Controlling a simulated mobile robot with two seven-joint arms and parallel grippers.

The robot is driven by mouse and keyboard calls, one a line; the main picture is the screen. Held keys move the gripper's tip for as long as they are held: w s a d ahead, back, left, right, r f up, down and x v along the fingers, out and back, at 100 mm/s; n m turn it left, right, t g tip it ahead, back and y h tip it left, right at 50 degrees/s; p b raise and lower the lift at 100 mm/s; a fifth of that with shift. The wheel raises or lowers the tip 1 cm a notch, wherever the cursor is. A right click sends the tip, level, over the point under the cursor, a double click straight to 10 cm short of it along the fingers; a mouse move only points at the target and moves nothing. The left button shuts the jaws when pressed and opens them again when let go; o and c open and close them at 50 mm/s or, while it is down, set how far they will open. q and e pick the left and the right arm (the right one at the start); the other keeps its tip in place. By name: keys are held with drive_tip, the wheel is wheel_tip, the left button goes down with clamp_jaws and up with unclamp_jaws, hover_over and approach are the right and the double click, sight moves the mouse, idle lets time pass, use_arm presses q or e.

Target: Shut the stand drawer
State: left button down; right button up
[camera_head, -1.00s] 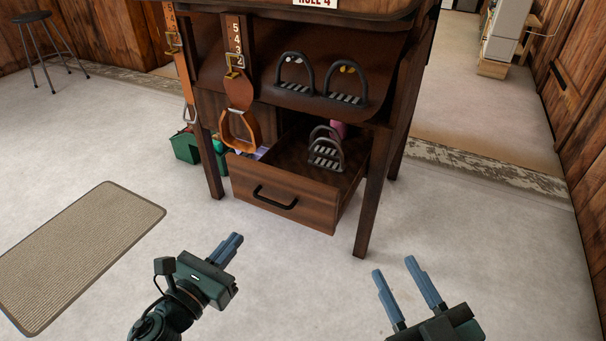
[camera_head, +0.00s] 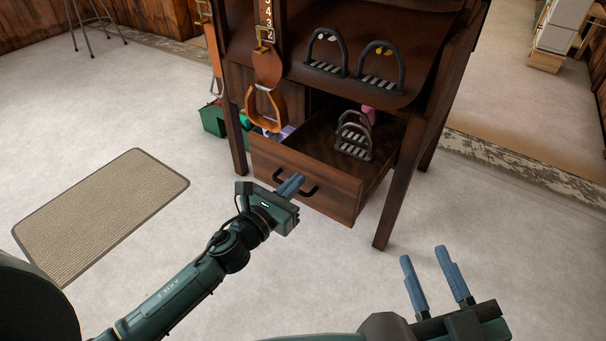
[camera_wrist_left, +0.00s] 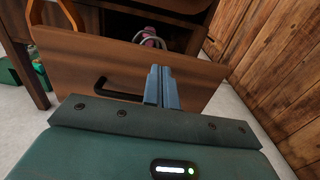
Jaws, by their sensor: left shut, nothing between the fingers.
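The wooden stand (camera_head: 236,110) stands in the middle of the head view. Its drawer (camera_head: 335,196) is pulled out, with a black bar handle (camera_head: 312,190) on its front. A pair of metal stirrups (camera_head: 354,137) sits inside the drawer. My left gripper (camera_head: 291,184) is shut and empty, its fingertips in front of the drawer front beside the handle. In the left wrist view the fingers (camera_wrist_left: 161,86) point at the drawer front (camera_wrist_left: 130,68), right of the handle (camera_wrist_left: 112,92); I cannot tell whether they touch. My right gripper (camera_head: 437,272) is open and empty, low over the floor, right of the drawer.
Two black stirrups (camera_head: 355,65) stand on the shelf above. An orange stirrup (camera_head: 265,108) on a strap hangs before the stand's left side. A green box (camera_head: 213,119) is on the floor behind the left leg. A mat (camera_head: 105,210) lies left; the floor around is clear.

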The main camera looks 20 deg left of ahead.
sight(311, 167)
use_arm(q)
drive_tip(key=x, duration=0.3)
drive_tip(key=shift+w, duration=0.1)
drive_tip(key=shift+w+d, duration=0.1)
drive_tip(key=shift+w, duration=0.1)
use_arm(e)
drive_tip(key=shift+a, duration=0.1)
drive_tip(key=shift+r, duration=0.2)
use_arm(q)
drive_tip(key=shift+w, duration=0.1)
